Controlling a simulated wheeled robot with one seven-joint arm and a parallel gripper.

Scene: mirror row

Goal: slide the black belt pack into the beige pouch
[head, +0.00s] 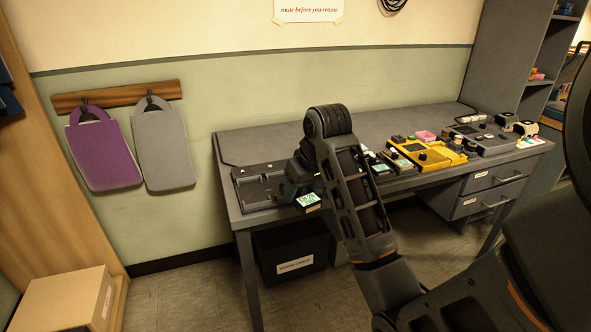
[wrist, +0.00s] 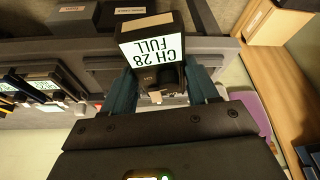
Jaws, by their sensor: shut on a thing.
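The black belt pack (wrist: 152,45) is between the two fingers of my gripper (wrist: 163,92) in the wrist view. The arm hides part of this area. I cannot tell whether the pack touches anything below. I cannot make out a beige pouch with certainty.
A black charger tray (head: 252,194) lies on the desk (head: 265,141) at the left. A yellow device (head: 420,155) and other packs are to the right. Purple (head: 103,152) and grey (head: 163,150) bags hang on the wall. A cardboard box (head: 66,300) stands below. A dark bin (head: 290,250) is underneath.

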